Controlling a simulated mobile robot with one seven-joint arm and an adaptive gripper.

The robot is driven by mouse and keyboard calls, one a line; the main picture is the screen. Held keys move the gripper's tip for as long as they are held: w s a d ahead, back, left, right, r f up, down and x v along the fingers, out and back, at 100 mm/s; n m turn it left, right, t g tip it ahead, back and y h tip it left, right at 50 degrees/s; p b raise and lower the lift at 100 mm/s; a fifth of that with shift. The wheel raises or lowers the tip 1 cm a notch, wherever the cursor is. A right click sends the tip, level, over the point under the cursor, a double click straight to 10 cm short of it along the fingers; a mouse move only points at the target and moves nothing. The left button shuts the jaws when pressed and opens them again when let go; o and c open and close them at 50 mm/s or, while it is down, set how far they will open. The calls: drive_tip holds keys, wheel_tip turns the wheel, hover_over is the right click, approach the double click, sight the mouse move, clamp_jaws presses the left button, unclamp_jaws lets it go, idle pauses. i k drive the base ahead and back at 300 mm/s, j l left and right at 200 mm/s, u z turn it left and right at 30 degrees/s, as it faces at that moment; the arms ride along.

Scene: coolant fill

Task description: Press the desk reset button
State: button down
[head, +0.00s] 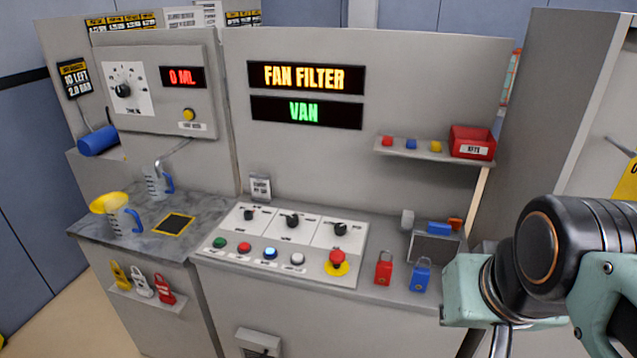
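A sloped white control panel (290,245) stands on the desk, with a row of buttons along its front. From left to right these are a green button (219,243), a red button (244,247), a lit blue button (270,253), a white button (297,259) and a red mushroom button on a yellow base (337,262). Their labels are too small to read, so I cannot tell which one is reset. My arm shows at the right, apart from the panel. My gripper's fingers are not visible.
Red (383,267) and blue (421,274) padlocks stand right of the panel, beside a grey box (434,247). Three dark knobs rise behind the buttons. Jugs stand on the left counter (180,205). A shelf (420,152) overhangs at the right. Space above the buttons is clear.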

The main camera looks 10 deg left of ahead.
sight(269, 252)
drive_tip(key=j+z, duration=0.1)
drive_tip(key=j, duration=0.3)
drive_tip(key=i+j+z, duration=0.1)
drive_tip(key=j, duration=0.3)
drive_tip(key=i+j, duration=0.1)
drive_tip(key=j, duration=0.65)
drive_tip(key=i+j, duration=0.1)
drive_tip(key=j, duration=0.65)
drive_tip(key=i+j, duration=0.2)
drive_tip(key=k+l, duration=0.2)
drive_tip(key=z, duration=0.05)
